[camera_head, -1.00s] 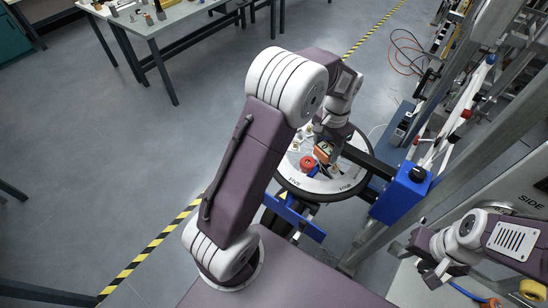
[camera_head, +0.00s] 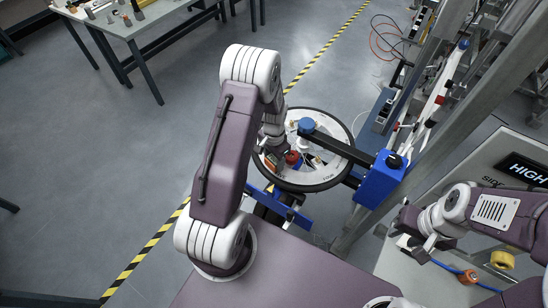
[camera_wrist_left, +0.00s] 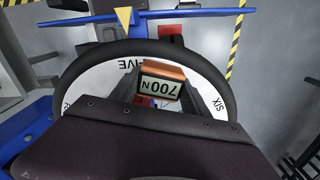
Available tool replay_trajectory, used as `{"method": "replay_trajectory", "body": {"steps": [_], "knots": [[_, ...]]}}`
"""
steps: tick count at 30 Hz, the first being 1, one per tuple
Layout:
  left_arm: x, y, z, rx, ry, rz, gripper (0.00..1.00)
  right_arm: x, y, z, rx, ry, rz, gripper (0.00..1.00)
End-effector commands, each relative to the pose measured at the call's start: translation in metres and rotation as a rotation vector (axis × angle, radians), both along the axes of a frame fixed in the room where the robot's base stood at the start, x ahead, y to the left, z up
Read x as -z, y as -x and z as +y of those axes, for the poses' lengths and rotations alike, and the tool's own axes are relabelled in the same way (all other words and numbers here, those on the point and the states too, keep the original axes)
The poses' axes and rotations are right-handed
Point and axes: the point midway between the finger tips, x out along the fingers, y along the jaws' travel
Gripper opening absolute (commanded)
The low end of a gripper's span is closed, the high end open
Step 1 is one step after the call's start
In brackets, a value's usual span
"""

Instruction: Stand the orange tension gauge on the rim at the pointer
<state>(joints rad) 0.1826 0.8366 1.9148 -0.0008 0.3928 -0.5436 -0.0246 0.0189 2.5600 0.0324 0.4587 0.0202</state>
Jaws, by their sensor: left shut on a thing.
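The orange tension gauge (camera_wrist_left: 163,71) has a display reading 700 N, upside down in the left wrist view. It also shows, small, in the head view (camera_head: 270,163). My left gripper (camera_head: 272,158) is shut on it, over the left part of the wheel. The wheel's dark rim (camera_wrist_left: 76,72) surrounds a white face marked FIVE and SIX. A yellow pointer (camera_wrist_left: 124,16) sits on a blue bar just outside the rim. I cannot tell whether the gauge touches the rim. My right gripper (camera_head: 427,246) is at the right, its jaws unclear.
A red-topped object (camera_head: 292,158) and a blue knob (camera_head: 306,125) are at the wheel's middle. A black arm leads to a blue block (camera_head: 380,181) at right. A bench (camera_head: 150,25) stands at upper left. A display panel (camera_head: 525,170) is at right.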

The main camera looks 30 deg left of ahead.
Motion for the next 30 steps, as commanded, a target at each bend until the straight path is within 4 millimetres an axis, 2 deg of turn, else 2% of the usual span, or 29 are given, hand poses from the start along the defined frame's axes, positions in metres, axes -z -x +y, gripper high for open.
{"method": "replay_trajectory", "body": {"steps": [11,12,13,14,23,26,30], "knots": [[0.007,-0.001,0.000,0.000,-0.001,-0.001,0.10,0.004,0.000,0.000,0.000,0.000,0.000,0.36],[0.005,-0.001,0.000,0.000,-0.001,-0.001,0.65,0.002,0.000,0.000,0.000,0.000,0.000,0.36],[0.005,-0.001,0.000,0.000,-0.001,-0.001,0.74,0.002,0.000,0.000,0.000,0.000,0.000,0.36],[0.005,-0.001,0.000,0.000,-0.001,-0.001,0.76,0.002,0.000,0.000,0.000,0.000,0.000,0.36],[0.003,-0.001,0.000,-0.001,0.000,-0.002,0.76,0.001,0.000,0.000,0.000,0.000,0.000,0.36],[-0.003,-0.002,0.000,-0.001,-0.001,-0.006,0.76,0.003,0.000,0.000,0.000,0.000,0.000,0.36],[-0.029,-0.003,0.000,-0.001,-0.001,-0.010,0.76,0.012,0.000,0.000,0.000,0.000,0.000,0.36]]}}
